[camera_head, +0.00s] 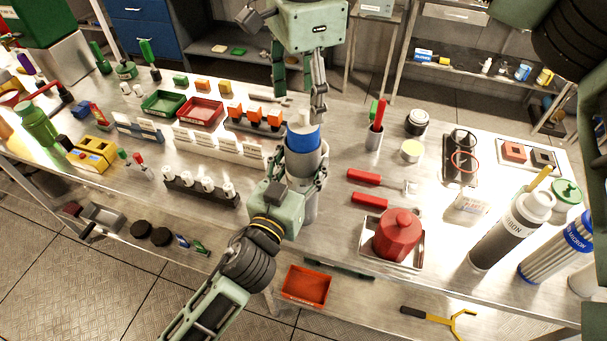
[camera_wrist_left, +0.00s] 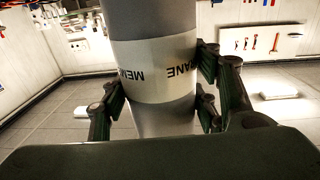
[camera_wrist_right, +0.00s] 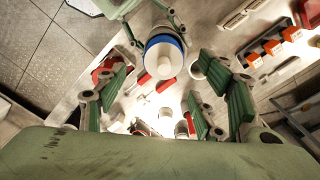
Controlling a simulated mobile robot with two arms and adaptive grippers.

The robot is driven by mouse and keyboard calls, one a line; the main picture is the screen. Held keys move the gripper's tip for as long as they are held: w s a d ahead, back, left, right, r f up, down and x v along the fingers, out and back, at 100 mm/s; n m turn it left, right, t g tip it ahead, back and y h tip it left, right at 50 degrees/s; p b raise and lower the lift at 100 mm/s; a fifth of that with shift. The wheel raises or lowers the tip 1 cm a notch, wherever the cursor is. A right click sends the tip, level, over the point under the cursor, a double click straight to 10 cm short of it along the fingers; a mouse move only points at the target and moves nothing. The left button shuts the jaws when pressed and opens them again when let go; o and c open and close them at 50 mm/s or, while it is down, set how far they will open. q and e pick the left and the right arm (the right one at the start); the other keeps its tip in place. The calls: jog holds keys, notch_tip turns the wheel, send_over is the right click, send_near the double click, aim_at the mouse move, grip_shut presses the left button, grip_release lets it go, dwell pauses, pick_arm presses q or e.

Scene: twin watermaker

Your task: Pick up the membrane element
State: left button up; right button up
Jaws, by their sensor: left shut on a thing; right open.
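The membrane element (camera_head: 304,138) is an upright grey cylinder with a blue band and a white stub on top, near the front edge of the workbench. My left gripper (camera_head: 303,166) is shut around its upper body. In the left wrist view the membrane element (camera_wrist_left: 152,65) fills the space between the fingers, with its label upside down. My right gripper (camera_head: 298,102) is open and empty above and behind the element's top. In the right wrist view the element's blue-ringed end (camera_wrist_right: 163,58) shows beyond the open fingers. Whether its lower end touches the bench is unclear.
The workbench (camera_head: 335,222) is crowded. To the left are a rack of white fittings (camera_head: 200,187) and a red tray (camera_head: 201,111). To the right are red-handled tools (camera_head: 365,177), a red housing (camera_head: 397,236) and a dark filter cartridge (camera_head: 508,232).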

aim_at(304, 125)
notch_tip(304, 125, down, 8)
dwell(0.5)
jog(key=shift+a, duration=0.1)
jog(key=c, duration=1.2)
notch_tip(304, 125, up, 10)
jog(key=shift+r, duration=0.1)
